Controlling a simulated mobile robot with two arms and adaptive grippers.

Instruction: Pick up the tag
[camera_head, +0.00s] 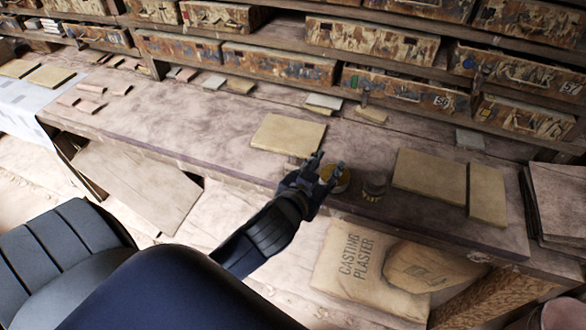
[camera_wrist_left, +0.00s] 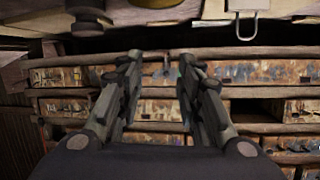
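I cannot make out with certainty which thing is the tag. A thin metal loop (camera_wrist_left: 248,18) shows at the top right of the left wrist view, by the bench edge; it may belong to the tag. My right gripper is in neither view.
The workbench (camera_head: 225,125) carries a yellow board (camera_head: 288,135) behind the gripper, a dark round object (camera_head: 374,186) to its right, and two larger boards (camera_head: 430,177) further right. Drawers (camera_head: 278,64) line the back. Plaster sacks (camera_head: 357,268) lie below.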

